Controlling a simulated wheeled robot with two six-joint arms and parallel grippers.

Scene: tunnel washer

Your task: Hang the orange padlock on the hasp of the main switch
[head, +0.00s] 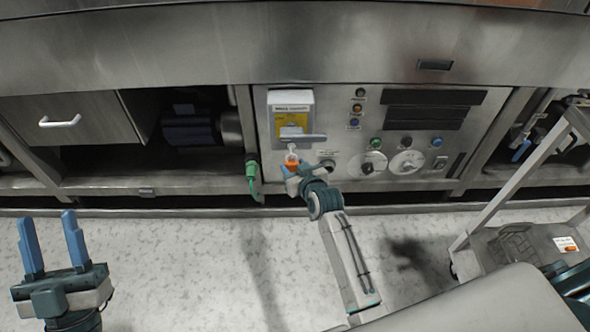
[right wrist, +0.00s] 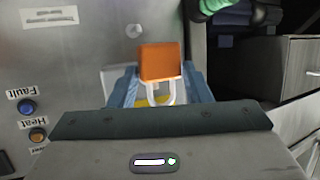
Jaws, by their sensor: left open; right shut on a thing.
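The main switch (head: 277,103) is a grey box with a yellow plate and a grey handle lying level, on the steel panel. The orange padlock (head: 291,160) is just below the handle, its pale shackle pointing up toward it. My right gripper (head: 292,168) is shut on the padlock. In the right wrist view, which is upside down, the orange body (right wrist: 160,62) sits between the blue fingers and the shackle overlaps a yellow patch. I cannot tell whether the shackle touches the hasp, which is not clearly visible. My left gripper (head: 53,245) is open and empty, at lower left.
Knobs (head: 368,164) and coloured buttons (head: 436,142) lie right of the switch. A green connector with a hose (head: 252,170) hangs to its left. A drawer with a white handle (head: 60,122) is at far left. A metal cart (head: 500,250) stands at right. The floor between is clear.

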